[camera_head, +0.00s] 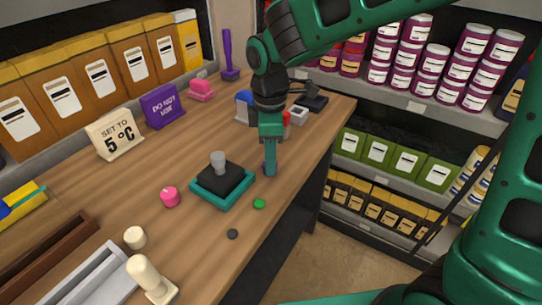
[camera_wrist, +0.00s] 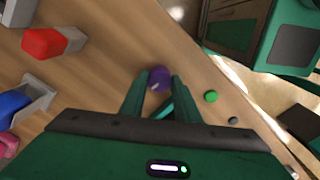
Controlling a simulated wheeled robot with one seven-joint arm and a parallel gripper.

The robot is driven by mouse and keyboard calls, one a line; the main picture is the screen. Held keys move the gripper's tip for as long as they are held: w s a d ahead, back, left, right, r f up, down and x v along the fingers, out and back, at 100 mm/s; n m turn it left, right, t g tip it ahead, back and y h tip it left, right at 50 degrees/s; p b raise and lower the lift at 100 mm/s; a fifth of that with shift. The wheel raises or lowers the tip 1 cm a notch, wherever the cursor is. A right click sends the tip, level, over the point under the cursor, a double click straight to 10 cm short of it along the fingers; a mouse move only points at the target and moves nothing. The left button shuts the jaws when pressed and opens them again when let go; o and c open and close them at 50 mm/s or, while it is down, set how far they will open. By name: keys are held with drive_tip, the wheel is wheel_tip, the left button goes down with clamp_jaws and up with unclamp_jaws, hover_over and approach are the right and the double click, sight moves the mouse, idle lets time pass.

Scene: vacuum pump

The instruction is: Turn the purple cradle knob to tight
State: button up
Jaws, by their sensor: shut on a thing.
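The purple cradle knob (camera_wrist: 159,79) shows between my fingertips in the wrist view. In the head view only a sliver of purple (camera_head: 265,168) shows beside my fingers. My gripper (camera_head: 270,170) points down at the table, just right of the teal-edged tray with the black block. In the wrist view my gripper (camera_wrist: 160,88) is shut on the purple knob, with a finger on either side. The knob's pointer and any markings around it cannot be made out.
A green knob (camera_head: 259,204) and a dark grey knob (camera_head: 232,234) sit nearby towards the front edge. The teal tray (camera_head: 207,200) with a black block and grey post is close on the left. A pink knob (camera_head: 169,197) stands beyond it. A red-topped block (camera_wrist: 45,42) is behind.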

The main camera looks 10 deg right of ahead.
drive_tip(key=m, duration=0.8)
drive_tip(key=shift+m, duration=0.3)
drive_tip(key=m, duration=0.4)
drive_tip(key=shift+m, duration=2.1)
drive_tip(key=shift+w+m, duration=0.1)
drive_tip(key=shift+m, duration=0.2)
drive_tip(key=o, duration=1)
drive_tip(key=shift+o, duration=0.2)
drive_tip(key=shift+r, duration=0.1)
